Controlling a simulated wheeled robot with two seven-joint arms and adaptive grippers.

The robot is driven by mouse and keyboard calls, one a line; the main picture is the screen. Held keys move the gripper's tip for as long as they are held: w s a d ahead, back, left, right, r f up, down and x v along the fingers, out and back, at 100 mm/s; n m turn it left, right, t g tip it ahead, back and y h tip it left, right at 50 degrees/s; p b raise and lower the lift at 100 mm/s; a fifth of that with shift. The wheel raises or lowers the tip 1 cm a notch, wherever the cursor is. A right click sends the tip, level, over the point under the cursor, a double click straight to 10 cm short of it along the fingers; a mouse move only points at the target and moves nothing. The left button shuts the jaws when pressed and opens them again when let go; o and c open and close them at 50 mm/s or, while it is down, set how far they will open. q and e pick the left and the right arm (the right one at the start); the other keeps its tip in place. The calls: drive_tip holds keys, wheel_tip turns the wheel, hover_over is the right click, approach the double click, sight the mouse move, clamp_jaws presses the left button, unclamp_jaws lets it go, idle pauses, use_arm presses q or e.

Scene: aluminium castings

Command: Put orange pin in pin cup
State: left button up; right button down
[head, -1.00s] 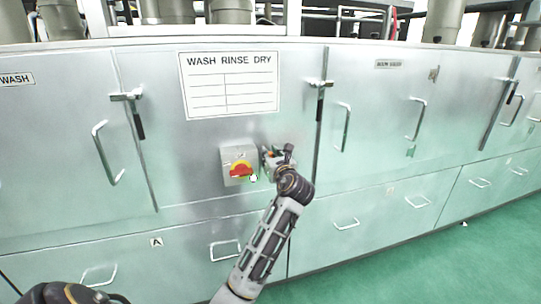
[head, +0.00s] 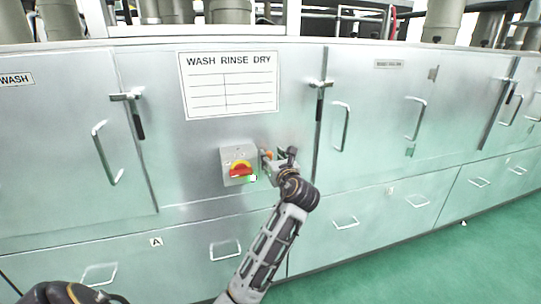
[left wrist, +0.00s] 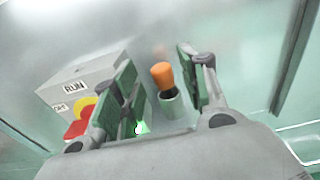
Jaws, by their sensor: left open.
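The orange pin (left wrist: 162,75) stands slightly tilted, with its lower end at the mouth of the grey pin cup (left wrist: 172,107) in the left wrist view. How deep the pin sits is unclear. My left gripper (left wrist: 158,68) is open, with one green-padded finger on each side of the pin and gaps between. In the head view my left gripper (head: 279,158) is at the cabinet front, right of the switch box, and the orange pin (head: 267,155) shows as a small spot. The cup is mostly hidden there. My right gripper is not seen.
A grey switch box (head: 226,160) with a red and yellow rotary switch (head: 241,169) is close left of my left gripper. A small green-and-white thing (left wrist: 140,128) shows near the left finger. A door latch (head: 319,97) and handle (head: 346,127) are to the right.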

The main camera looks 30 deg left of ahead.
use_arm(q)
drive_tip(key=p+v, duration=0.1)
drive_tip(key=v, duration=0.8)
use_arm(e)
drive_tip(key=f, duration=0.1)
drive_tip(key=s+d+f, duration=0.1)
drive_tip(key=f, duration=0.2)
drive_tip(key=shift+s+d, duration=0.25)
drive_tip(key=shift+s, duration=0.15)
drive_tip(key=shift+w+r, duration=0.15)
